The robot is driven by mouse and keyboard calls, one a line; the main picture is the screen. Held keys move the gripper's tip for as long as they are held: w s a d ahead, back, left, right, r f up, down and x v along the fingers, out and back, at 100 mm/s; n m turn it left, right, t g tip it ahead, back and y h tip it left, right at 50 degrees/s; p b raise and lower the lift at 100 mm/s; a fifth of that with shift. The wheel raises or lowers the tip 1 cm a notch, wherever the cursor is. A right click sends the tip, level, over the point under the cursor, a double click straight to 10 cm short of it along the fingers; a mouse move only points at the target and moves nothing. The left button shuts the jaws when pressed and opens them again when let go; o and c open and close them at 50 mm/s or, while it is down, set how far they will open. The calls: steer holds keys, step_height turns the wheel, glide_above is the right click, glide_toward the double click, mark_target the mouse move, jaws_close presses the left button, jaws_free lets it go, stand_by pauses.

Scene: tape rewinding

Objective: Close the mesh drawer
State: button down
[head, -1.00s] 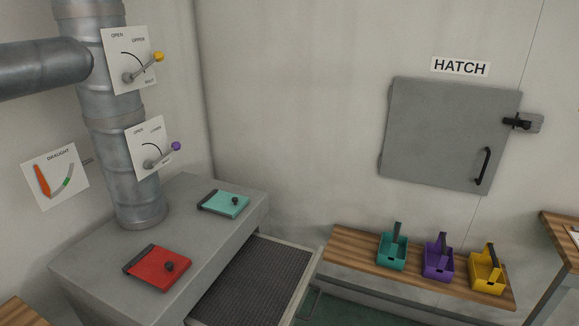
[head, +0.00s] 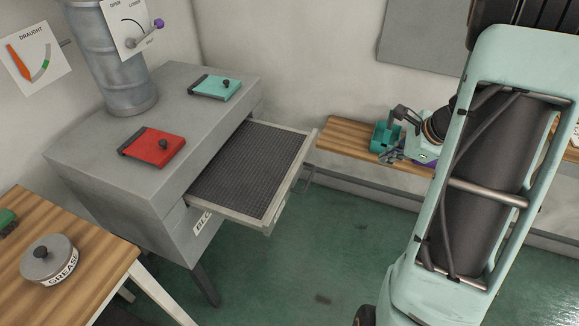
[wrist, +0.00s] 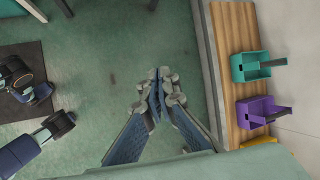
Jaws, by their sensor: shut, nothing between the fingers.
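The mesh drawer (head: 250,168) is pulled out of the grey cabinet (head: 122,182) in the head view. It has a dark mesh floor and a pale metal frame, and looks empty. A handle (head: 305,181) shows at its outer side. My gripper (head: 388,157) is shut and empty, to the right of the drawer and clear of it, in front of the bench in the picture. In the wrist view my gripper (wrist: 157,76) has its fingertips together above the green floor. I cannot make out the drawer in the wrist view.
A wooden bench (head: 345,135) along the wall holds a teal bin (head: 381,137) and a purple bin (wrist: 258,110). Red (head: 155,146) and teal (head: 216,87) flaps lie on the cabinet top. A grease tin (head: 48,260) stands on the left table. Floor (head: 330,245) before the drawer is clear.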

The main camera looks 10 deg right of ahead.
mark_target(211, 175)
steer(key=s+a+f+m+g+y+b, duration=0.1)
steer(key=s+a+f+y, duration=0.2)
steer(key=a, duration=0.4)
steer(key=s+a+f+m+y, duration=0.1)
steer(key=a+f+y, duration=0.1)
steer(key=a+f, duration=0.45)
steer(key=w+a+f, duration=0.1)
steer(key=a, duration=0.2)
steer(key=w+a+f, duration=0.2)
steer(key=a, duration=0.1)
steer(key=w+a+f+b, duration=0.1)
steer(key=a+f, duration=0.1)
steer(key=a, duration=0.2)
steer(key=shift+w+f, duration=0.1)
steer(key=shift+w, duration=0.15)
steer(key=shift+w+a, duration=0.25)
steer(key=shift+a, duration=0.05)
steer(key=w+a, duration=0.4)
steer(key=a, duration=0.3)
steer(key=w+a, duration=0.4)
steer(key=a, duration=0.4)
steer(key=w+a, duration=0.4)
steer(key=a, duration=0.4)
steer(key=shift+w+b, duration=0.25)
steer(key=shift+b, duration=0.05)
steer(key=shift+w+a+r, duration=0.1)
steer(key=shift+a+r, duration=0.05)
steer(key=shift+r, duration=0.05)
steer(key=shift+a+y, duration=0.1)
steer(key=shift+y, duration=0.2)
